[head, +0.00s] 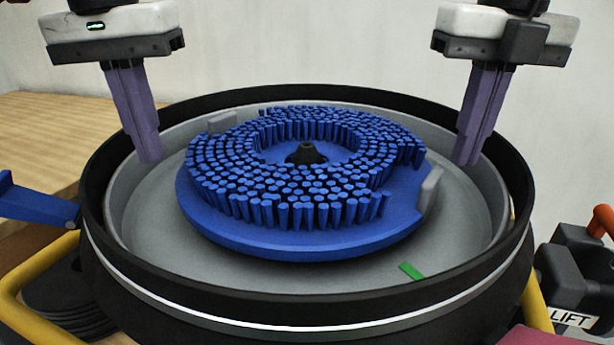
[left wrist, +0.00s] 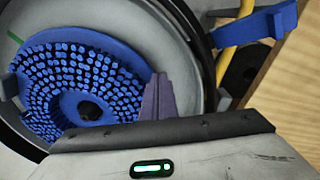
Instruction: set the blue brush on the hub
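The blue brush (head: 290,236), a round disc with bristles upward, lies in the grey pan (head: 340,285). The dark hub (head: 306,153) shows through its centre; I cannot tell how fully the brush sits on it. Grey tabs stand at the brush's far left (head: 221,123) and right (head: 430,190). My left gripper (head: 150,161) points down left of the brush, fingers together and empty. My right gripper (head: 467,162) points down right of it, also closed and empty. Both are apart from the brush. The left wrist view shows the brush (left wrist: 75,85) beside my left fingers (left wrist: 157,97).
A black rim (head: 300,92) rings the pan. A green mark (head: 411,271) lies on the pan's front right. A blue lever (head: 38,206) and yellow tube (head: 25,270) stand at left. A black block marked LIFT (head: 570,280) stands at right.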

